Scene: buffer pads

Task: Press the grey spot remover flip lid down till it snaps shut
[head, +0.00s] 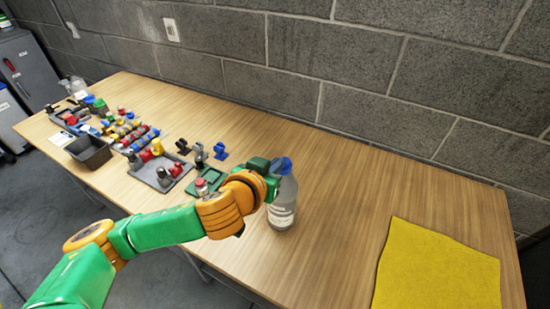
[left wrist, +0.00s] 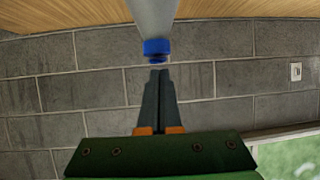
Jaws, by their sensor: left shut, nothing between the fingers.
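The grey spot remover bottle (head: 283,205) stands upright on the table, with a pale label on its front. Its blue flip lid (head: 283,165) is at the top; I cannot tell its exact angle. My left gripper (head: 272,178) is beside the bottle's top, partly hiding the lid. In the left wrist view the picture is upside down: the grey bottle (left wrist: 154,15) comes from the top edge and its blue lid (left wrist: 157,47) lies just beyond my left fingertips (left wrist: 158,74). The fingers are together and empty. Whether they touch the lid is unclear. My right gripper is not in view.
A yellow cloth (head: 437,268) lies on the table (head: 350,190) at the right. Trays of small coloured parts (head: 160,172) and a dark bin (head: 90,152) are at the left. A small green tray (head: 207,181) is near my wrist. A block wall (head: 400,80) stands behind.

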